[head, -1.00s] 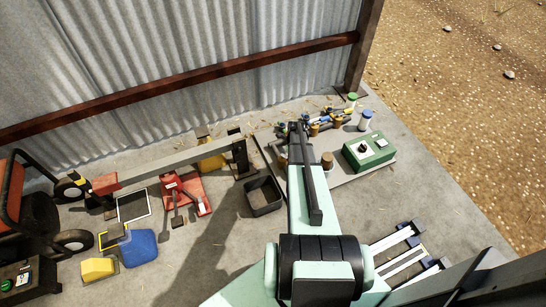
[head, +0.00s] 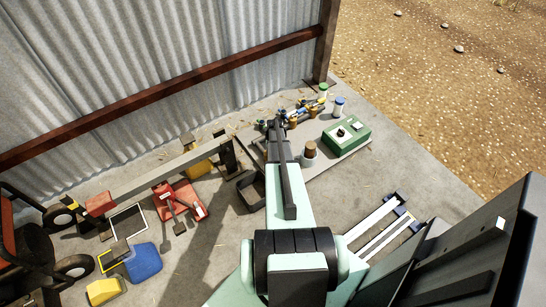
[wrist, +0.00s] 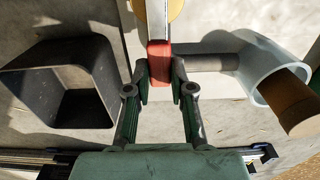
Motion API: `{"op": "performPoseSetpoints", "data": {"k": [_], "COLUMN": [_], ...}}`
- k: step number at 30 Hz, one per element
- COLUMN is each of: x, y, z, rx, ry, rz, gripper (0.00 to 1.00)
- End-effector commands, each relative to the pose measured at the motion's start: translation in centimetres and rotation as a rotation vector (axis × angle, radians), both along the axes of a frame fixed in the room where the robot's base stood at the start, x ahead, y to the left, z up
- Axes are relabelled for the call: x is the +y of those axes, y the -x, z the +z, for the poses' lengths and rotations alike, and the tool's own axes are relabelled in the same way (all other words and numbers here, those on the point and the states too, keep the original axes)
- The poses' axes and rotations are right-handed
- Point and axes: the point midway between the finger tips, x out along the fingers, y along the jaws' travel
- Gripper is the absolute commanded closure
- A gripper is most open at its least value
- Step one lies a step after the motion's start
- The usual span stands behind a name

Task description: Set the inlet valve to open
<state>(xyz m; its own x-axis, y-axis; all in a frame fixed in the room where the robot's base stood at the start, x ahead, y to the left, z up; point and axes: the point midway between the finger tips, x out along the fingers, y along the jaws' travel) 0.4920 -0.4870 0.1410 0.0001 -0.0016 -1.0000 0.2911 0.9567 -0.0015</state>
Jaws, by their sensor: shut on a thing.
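In the wrist view a flat grey metal lever (wrist: 157,20) ends in a red grip (wrist: 159,64). My gripper (wrist: 160,80) is shut on this red grip, one finger on each side of it. A yellow round part (wrist: 174,8) shows beside the lever at the top edge; whether it belongs to the same valve I cannot tell. In the head view the pipework with blue and brass-coloured parts (head: 304,112) lies near the wall, beyond my arm. My arm hides the lever and my fingertips there. No open or shut marking is readable.
A black open bin (wrist: 92,95) stands left of my gripper. A pale cylinder (wrist: 262,66) holding a brown piece (wrist: 290,102) is close on the right. A green control box (head: 346,133) sits on the same board, further right. Grey pallet-like rails (head: 375,230) lie nearer.

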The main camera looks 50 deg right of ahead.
Motion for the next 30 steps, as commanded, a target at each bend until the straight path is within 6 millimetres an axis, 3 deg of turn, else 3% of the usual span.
{"op": "performPoseSetpoints", "data": {"k": [8, 9, 10, 11, 23, 30], "x": [0.1, 0.1, 0.1, 0.1, 0.1, 0.1], "y": [0.0, 0.0, 0.0, 0.0, 0.0, 0.0], "z": [-0.1, -0.1, -0.1, -0.1, 0.5, 4.0], "rx": [-0.001, -0.001, -0.001, -0.001, -0.001, -0.002], "ry": [-0.004, -0.004, -0.004, -0.004, -0.001, 0.000], "rz": [-0.005, -0.006, -0.005, -0.005, -0.002, -0.002], "gripper": [1.00, 0.67, 0.56, 0.52, 0.52, 0.52]}}
